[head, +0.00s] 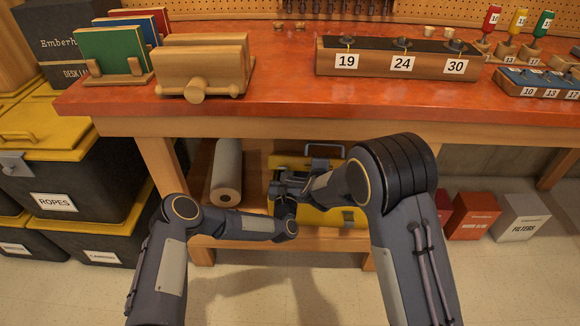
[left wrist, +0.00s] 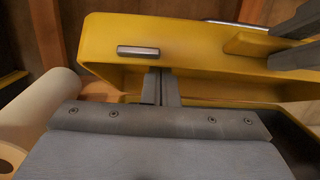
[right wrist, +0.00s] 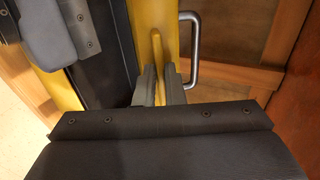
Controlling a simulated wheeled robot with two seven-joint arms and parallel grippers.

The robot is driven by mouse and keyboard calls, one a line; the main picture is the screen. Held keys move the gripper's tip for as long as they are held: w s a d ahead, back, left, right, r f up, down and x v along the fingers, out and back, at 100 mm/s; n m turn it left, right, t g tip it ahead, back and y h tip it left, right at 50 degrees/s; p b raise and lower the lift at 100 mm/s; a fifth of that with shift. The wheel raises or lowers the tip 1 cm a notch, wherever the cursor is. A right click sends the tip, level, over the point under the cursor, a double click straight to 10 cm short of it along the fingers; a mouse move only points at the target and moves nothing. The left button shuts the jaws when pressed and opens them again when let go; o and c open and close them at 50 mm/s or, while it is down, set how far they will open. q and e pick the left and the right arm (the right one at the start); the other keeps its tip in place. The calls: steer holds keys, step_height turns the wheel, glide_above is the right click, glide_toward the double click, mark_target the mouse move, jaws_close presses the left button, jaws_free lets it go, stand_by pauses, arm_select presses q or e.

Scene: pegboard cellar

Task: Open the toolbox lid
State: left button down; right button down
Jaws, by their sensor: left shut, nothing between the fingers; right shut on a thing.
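The yellow toolbox (head: 335,217) is on the shelf under the bench. Its lid (head: 290,161) is raised from the body, with a dark gap between them; the carry handle (head: 325,149) is at its top. The lid fills the left wrist view (left wrist: 200,35), with a small metal plate on it. My right gripper (right wrist: 160,75) is shut on the yellow tab (right wrist: 156,45) of the lid, beside the metal handle. My left gripper (left wrist: 162,76) is shut and empty, close to the lid below its plate. Both grippers partly hide the toolbox in the head view.
Black crates (head: 70,185) with yellow lids are at left; small boxes (head: 472,214) are on the floor at right.

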arm_select(q)
steer(key=shift+w+r, duration=0.55)
steer(key=shift+r, duration=0.15)
arm_select(e)
steer(key=shift+w+d, duration=0.1)
steer(key=shift+r, duration=0.1)
